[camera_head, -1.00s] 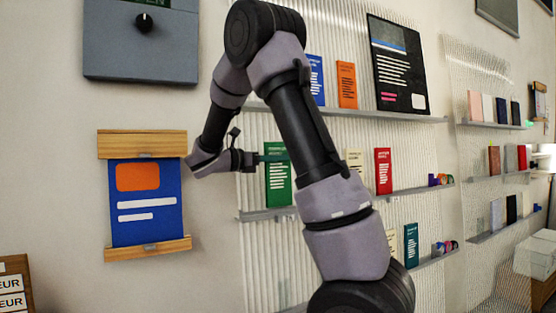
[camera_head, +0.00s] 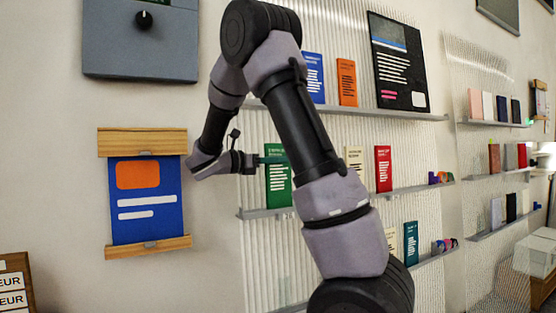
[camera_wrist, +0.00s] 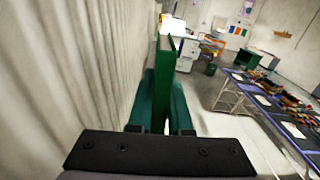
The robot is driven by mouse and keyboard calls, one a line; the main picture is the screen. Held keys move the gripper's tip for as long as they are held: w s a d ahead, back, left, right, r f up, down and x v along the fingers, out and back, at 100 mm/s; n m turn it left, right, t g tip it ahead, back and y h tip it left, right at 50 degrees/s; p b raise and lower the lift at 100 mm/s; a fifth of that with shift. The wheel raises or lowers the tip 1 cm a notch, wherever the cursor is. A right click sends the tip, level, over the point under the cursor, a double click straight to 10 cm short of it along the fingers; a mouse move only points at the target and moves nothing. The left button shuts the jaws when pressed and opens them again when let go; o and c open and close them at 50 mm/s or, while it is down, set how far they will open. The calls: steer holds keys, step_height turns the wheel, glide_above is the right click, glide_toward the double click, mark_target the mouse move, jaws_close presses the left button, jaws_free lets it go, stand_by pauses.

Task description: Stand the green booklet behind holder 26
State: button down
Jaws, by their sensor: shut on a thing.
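The green booklet (camera_head: 275,182) stands upright at the left end of the middle wall shelf (camera_head: 400,189), its lower edge at the shelf. I cannot tell whether it rests on the shelf. My gripper (camera_head: 258,160) is shut on its left edge. In the wrist view the booklet shows edge-on (camera_wrist: 165,70) between the green fingers of my gripper (camera_wrist: 160,105), alongside the ribbed wall. My arm hides part of the shelf to the right of the booklet. No holder with a readable 26 shows.
A cream booklet (camera_head: 355,160) and a red booklet (camera_head: 383,169) stand farther right on the middle shelf, with small coloured items (camera_head: 440,178) at its end. A teal booklet (camera_head: 411,243) stands on the lower shelf. A blue poster (camera_head: 147,225) hangs left of my gripper.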

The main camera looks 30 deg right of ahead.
steer(key=shift+f, duration=0.15)
steer(key=shift+f, duration=0.35)
stand_by(0.3)
steer(key=c, duration=0.8)
jaws_free()
steer(key=shift+o, duration=0.2)
steer(key=shift+a, duration=0.1)
steer(key=a, duration=1)
steer(key=shift+s+a, duration=0.25)
steer(key=shift+a, duration=0.05)
